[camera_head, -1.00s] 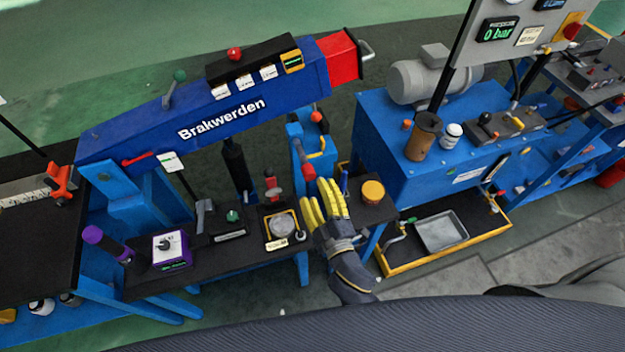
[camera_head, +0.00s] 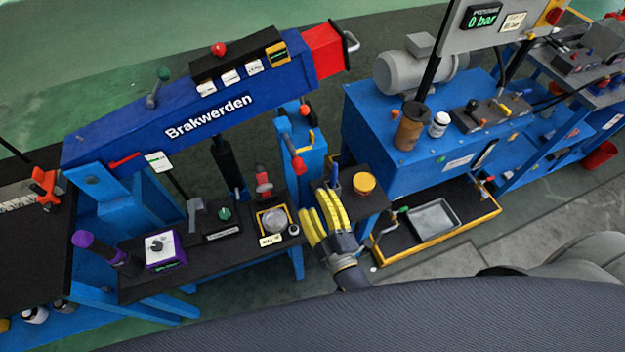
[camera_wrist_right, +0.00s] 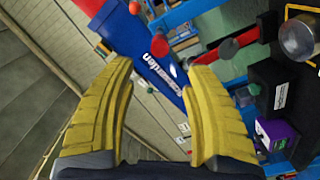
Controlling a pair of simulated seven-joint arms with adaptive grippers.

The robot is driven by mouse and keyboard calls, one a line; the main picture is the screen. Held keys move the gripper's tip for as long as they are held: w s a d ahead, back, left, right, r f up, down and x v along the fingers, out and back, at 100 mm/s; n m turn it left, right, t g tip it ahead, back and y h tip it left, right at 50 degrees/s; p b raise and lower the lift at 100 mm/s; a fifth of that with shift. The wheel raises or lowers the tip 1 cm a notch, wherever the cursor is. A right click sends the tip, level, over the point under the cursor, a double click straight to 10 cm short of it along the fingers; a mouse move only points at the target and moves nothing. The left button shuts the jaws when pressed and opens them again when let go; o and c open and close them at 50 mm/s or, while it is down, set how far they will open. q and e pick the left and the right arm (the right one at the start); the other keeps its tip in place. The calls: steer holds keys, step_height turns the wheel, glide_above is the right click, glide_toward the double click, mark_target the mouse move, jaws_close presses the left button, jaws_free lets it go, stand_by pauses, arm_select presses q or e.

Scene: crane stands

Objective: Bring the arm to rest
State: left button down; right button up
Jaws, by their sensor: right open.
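My right gripper (camera_head: 323,216) has yellow ribbed fingers and a dark wrist. In the head view it is at the lower middle, in front of the small dark shelf between the two blue stands. In the right wrist view its two fingers (camera_wrist_right: 160,75) are spread apart with nothing between them. The blue crane boom marked Brakwerden (camera_head: 205,115) lies beyond it, with a red end block (camera_head: 324,50). My left gripper is not in view.
A dark bench (camera_head: 135,288) holds a purple-based box (camera_head: 163,248) and a round dial (camera_head: 272,221). Right of my gripper are an orange-capped jar (camera_head: 364,184), a blue pump unit (camera_head: 375,120) and a yellow-edged drip tray (camera_head: 440,252).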

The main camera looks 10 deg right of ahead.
steer(key=s+f+m+g, duration=0.25)
steer(key=s+f, duration=0.25)
steer(key=f, duration=0.8)
steer(key=s+f+m+g, duration=0.1)
steer(key=s+f+g, duration=0.35)
steer(key=f, duration=0.95)
steer(key=s+f+m+g, duration=0.2)
steer(key=s+f, duration=0.3)
steer(key=f, duration=0.8)
steer(key=s+d+f+m+g+h, duration=0.1)
steer(key=s+d+f+m+g, duration=0.1)
steer(key=s+d+f, duration=0.6)
steer(key=s+d+f+m+g+h, duration=0.1)
steer(key=s+d+f+g, duration=0.4)
steer(key=s+d+f, duration=0.3)
steer(key=s+f, duration=0.3)
steer(key=s, duration=0.1)
steer(key=shift+s+d+m+h, duration=0.15)
steer(key=shift+s+m+h, duration=0.2)
steer(key=shift+s+h, duration=0.05)
